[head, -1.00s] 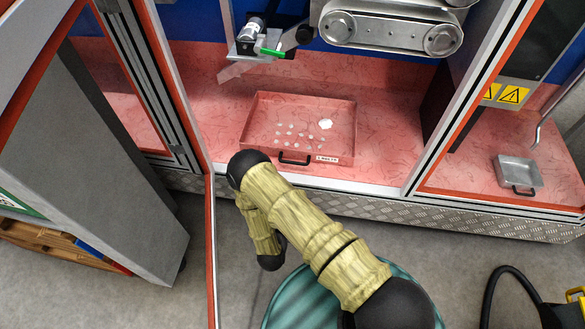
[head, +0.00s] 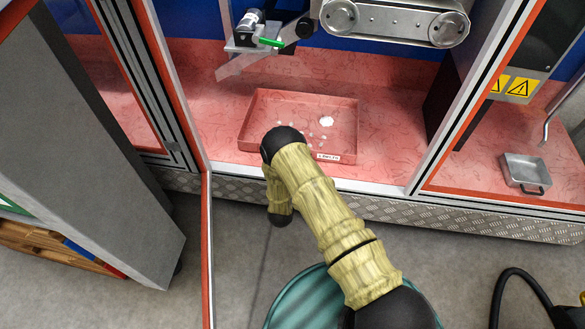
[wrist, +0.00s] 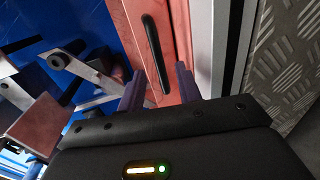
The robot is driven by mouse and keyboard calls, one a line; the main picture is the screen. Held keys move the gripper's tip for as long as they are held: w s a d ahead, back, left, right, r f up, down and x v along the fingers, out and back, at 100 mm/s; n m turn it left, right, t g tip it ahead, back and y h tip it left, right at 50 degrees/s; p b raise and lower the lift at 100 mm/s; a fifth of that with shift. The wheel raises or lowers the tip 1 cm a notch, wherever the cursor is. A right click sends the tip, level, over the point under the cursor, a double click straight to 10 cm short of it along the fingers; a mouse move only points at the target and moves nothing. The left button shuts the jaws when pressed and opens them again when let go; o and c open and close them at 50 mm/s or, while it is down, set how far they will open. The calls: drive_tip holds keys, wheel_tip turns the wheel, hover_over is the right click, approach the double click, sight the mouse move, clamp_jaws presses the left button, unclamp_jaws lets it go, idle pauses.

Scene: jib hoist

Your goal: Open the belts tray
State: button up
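The red belts tray (head: 345,107) sits on the red floor of the cabinet in the head view. It has a small white label (head: 328,157) on its front, too small to read surely, and several pale pieces inside. My arm covers the tray's front handle there, and my gripper is hidden. In the wrist view the black bar handle (wrist: 152,40) stands out from the tray's red front (wrist: 181,28). My gripper (wrist: 160,74) is open, its two purple fingers apart, with the handle's near end between them. The fingers do not appear closed on it.
A belt conveyor (head: 395,22) hangs above the tray. A small grey tray (head: 525,171) stands at the right behind a frame post (head: 478,95). The open door edge (head: 207,245) is left of my arm, beside a grey cabinet (head: 85,150).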

drive_tip(key=shift+x, duration=1.25)
clamp_jaws()
